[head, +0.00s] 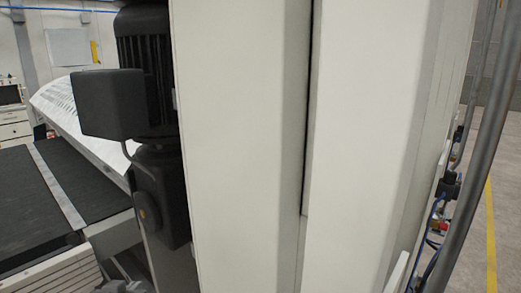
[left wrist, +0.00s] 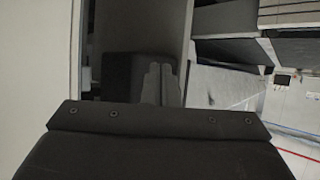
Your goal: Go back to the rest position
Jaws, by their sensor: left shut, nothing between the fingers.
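My left gripper (left wrist: 160,70) shows in the left wrist view, with its two grey fingers close together and nothing between them. It is in front of a dark block (left wrist: 122,68) in a shadowed recess beside a pale panel; whether it touches anything, I cannot tell. In the head view only a small grey part at the bottom left edge may belong to my left arm. My right gripper is in neither view.
The machine's tall pale panels (head: 240,140) fill the middle of the head view. A black motor (head: 148,60) with a box stands left of them, beside a dark conveyor belt (head: 30,200). A grey pole (head: 485,120) and open floor are at right.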

